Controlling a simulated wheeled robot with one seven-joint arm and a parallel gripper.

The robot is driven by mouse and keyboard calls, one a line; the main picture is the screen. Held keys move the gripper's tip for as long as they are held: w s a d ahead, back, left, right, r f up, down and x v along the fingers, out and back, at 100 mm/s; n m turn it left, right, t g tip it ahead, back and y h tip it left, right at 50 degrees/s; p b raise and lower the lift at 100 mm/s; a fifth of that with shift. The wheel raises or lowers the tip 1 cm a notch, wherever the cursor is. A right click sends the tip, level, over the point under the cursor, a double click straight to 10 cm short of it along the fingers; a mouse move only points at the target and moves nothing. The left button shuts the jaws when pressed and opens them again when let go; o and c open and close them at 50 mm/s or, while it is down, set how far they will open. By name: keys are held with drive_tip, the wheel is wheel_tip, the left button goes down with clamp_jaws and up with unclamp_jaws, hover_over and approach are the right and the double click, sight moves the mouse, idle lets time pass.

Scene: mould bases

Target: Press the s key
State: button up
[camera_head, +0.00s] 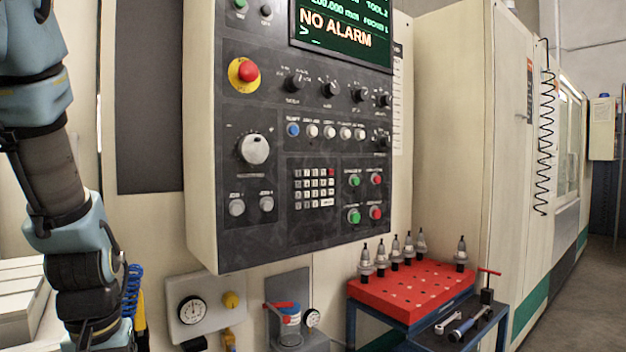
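The control panel (230,110) of a machine stands upright in the middle of the view. Its small keypad (314,187) has several grey keys and one red key at its upper right. The letters on the keys are too small to read, so I cannot tell which is the s key. The screen (340,30) above reads "NO ALARM". My arm hangs at the left edge, left of the panel and apart from it. My gripper does not show; the arm runs out of the bottom of the view.
A red emergency button (249,72), knobs and a row of round buttons surround the keypad. Below right, a red tool block (410,292) with several tool holders stands on a blue cart. The space before the keypad is clear.

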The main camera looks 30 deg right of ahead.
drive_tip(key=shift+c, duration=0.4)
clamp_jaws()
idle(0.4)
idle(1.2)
